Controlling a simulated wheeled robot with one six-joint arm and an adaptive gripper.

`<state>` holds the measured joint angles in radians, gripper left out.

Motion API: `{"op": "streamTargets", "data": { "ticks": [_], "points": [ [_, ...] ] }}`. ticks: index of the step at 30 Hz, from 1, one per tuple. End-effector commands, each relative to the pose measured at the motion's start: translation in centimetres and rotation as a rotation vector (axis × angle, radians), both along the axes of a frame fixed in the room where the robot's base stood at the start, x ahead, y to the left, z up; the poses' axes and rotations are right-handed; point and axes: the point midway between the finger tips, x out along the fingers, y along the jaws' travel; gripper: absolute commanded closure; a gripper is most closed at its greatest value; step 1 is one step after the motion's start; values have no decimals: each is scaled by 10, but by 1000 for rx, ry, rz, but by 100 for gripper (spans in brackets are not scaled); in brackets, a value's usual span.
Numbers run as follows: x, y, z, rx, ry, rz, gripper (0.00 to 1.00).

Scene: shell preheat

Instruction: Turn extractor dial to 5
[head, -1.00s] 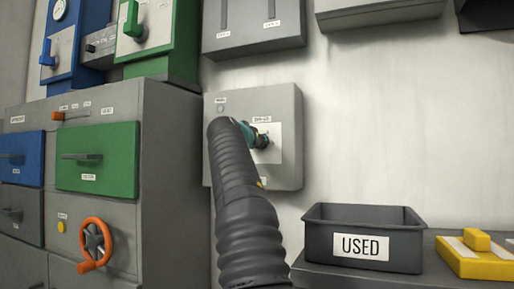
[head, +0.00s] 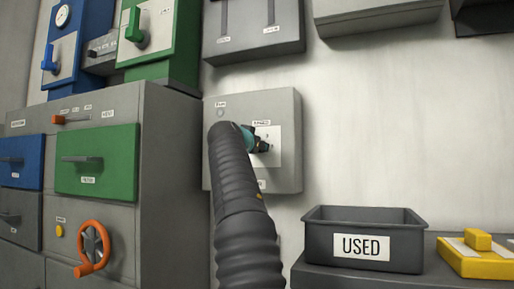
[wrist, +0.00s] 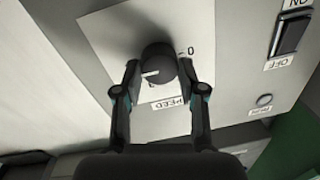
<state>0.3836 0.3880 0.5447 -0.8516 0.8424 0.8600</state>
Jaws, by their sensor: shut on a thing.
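The extractor dial (wrist: 158,62) is a round black knob with a white pointer line, on a white plate (wrist: 112,47) labelled SPEED. A "0" is printed beside the knob; another mark near the pointer is too small to read surely. My gripper (wrist: 158,74) has one finger on each side of the knob and is shut on it. In the head view my gripper (head: 259,144) is at the plate on the grey wall box (head: 286,108), and the dial is mostly hidden behind it.
An ON/OFF rocker switch (wrist: 291,31) and a small round button (wrist: 264,99) are on the same box. A grey cabinet (head: 172,160) with a green drawer (head: 112,165) stands left. A dark bin labelled USED (head: 404,242) and a yellow block (head: 480,258) sit lower right.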

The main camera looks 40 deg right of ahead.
Motion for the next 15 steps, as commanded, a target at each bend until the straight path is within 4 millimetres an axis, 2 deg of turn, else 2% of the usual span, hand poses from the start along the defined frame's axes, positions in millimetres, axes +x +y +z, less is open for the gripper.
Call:
{"op": "streamTargets", "data": {
  "ticks": [8,9,11,12,15],
  "points": [
    [0,0,-1,1,0,0,95],
    [0,0,-1,1,0,0,52],
    [0,0,-1,1,0,0,37],
    [0,0,-1,1,0,0,34],
    [0,0,0,1,1,0,34]
  ]
}}
